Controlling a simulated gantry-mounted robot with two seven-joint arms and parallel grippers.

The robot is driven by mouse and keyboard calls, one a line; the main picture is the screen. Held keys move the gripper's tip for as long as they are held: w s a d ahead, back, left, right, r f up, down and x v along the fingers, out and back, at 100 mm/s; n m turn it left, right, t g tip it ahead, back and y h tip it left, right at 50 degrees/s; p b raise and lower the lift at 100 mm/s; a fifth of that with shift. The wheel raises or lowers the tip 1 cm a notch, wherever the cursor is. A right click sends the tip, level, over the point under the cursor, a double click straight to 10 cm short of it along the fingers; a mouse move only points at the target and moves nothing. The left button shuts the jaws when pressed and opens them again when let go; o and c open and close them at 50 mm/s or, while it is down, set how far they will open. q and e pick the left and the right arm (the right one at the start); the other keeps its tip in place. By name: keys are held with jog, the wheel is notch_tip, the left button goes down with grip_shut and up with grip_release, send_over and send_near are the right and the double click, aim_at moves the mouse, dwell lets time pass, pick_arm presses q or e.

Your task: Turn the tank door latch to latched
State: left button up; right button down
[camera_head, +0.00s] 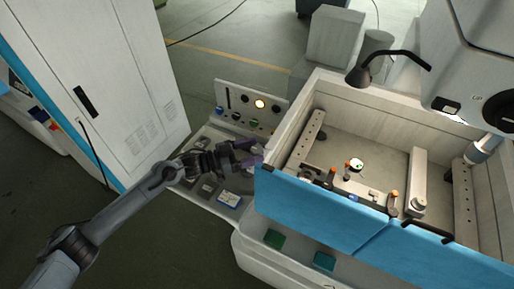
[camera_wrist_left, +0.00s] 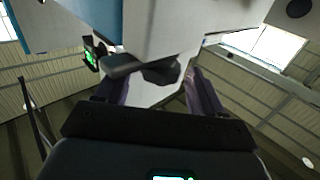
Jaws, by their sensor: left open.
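The tank door (camera_head: 320,210) is the blue front panel of the machine's tank, and it stands upright. My left gripper (camera_head: 252,154) is open beside the tank's front left corner, with its purple fingers pointing at that corner. In the left wrist view a dark latch lever (camera_wrist_left: 125,66) with a rounded hub shows just ahead of the open gripper (camera_wrist_left: 160,90). It lies roughly between the fingertips, and I cannot tell whether they touch it. In the head view the latch is too small and partly covered to read its position. My right gripper is in neither view.
A control panel (camera_head: 236,104) with knobs and a lit button stands behind my left gripper. A white cabinet (camera_head: 120,80) is at left. Inside the tank are rails and orange-tipped clamps (camera_head: 331,174). A black handle (camera_head: 428,231) sits on the tank front at right.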

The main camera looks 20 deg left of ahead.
pick_arm(q)
jog(key=shift+x, duration=0.95)
jog(key=shift+c, duration=0.4)
